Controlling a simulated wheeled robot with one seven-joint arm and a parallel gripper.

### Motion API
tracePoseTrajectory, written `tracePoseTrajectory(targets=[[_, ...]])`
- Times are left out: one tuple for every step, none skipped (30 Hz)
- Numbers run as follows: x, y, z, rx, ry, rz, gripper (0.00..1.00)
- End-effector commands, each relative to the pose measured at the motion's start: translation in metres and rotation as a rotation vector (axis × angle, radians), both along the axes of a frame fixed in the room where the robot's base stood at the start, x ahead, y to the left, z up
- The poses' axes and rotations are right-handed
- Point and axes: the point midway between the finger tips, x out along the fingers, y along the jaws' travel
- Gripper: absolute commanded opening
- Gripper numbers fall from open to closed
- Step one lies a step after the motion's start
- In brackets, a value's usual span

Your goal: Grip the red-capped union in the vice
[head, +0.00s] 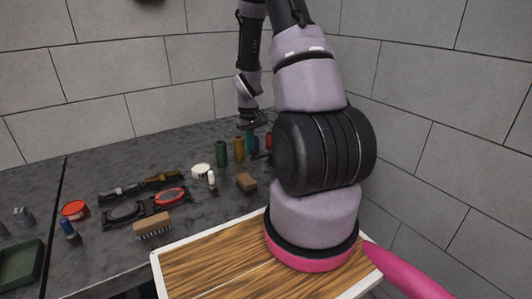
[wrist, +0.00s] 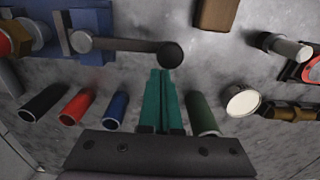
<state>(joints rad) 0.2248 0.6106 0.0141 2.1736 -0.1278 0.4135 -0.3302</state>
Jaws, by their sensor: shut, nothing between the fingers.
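In the wrist view, a blue vice (wrist: 92,20) stands at the upper left, with a dark bar (wrist: 130,45) ending in a round knob in front of my gripper. At the far left edge, a part with a red and orange end (wrist: 8,40) sits beside the vice, cut off by the frame; I cannot tell for sure that it is the red-capped union. My gripper (wrist: 161,72) has teal fingers, shut and empty, with their tips close to the knob; I cannot tell whether they touch. In the head view my arm hides most of the vice area.
Black, red and blue tubes (wrist: 75,107) lie left of my fingers, a green one (wrist: 201,112) to the right. A white round lid (wrist: 242,101) and brown block (wrist: 215,14) are near. In the head view, a brush (head: 153,226) and red tin (head: 75,209) lie left; walls close the back.

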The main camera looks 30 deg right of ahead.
Motion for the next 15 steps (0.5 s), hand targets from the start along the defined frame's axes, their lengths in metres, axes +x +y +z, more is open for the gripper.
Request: tracePoseTrajectory(targets=[[0.0, 0.0, 0.0, 0.0, 0.0, 0.0, 0.0], [0.0, 0.0, 0.0, 0.0, 0.0, 0.0, 0.0], [-0.001, 0.0, 0.0, 0.0, 0.0, 0.0, 0.0], [-0.001, 0.0, 0.0, 0.0, 0.0, 0.0, 0.0], [-0.002, 0.0, 0.0, 0.0, 0.0, 0.0, 0.0], [-0.003, 0.001, 0.0, 0.0, 0.0, 0.0, 0.0], [-0.004, 0.001, 0.0, 0.0, 0.001, 0.0, 0.0], [-0.006, 0.001, 0.0, 0.0, 0.001, 0.001, 0.0], [-0.008, 0.002, 0.0, 0.0, 0.001, 0.0, 0.0], [-0.009, 0.002, 0.0, 0.0, 0.001, 0.0, 0.0], [-0.01, 0.002, 0.0, 0.0, 0.001, 0.0, 0.0], [-0.012, 0.003, 0.0, 0.0, 0.001, 0.0, 0.0], [-0.014, 0.003, 0.0, 0.0, 0.001, 0.0, 0.0], [-0.016, 0.004, 0.0, 0.0, 0.001, 0.0, 0.0], [-0.017, 0.004, 0.0, 0.0, 0.001, 0.0, 0.0]])
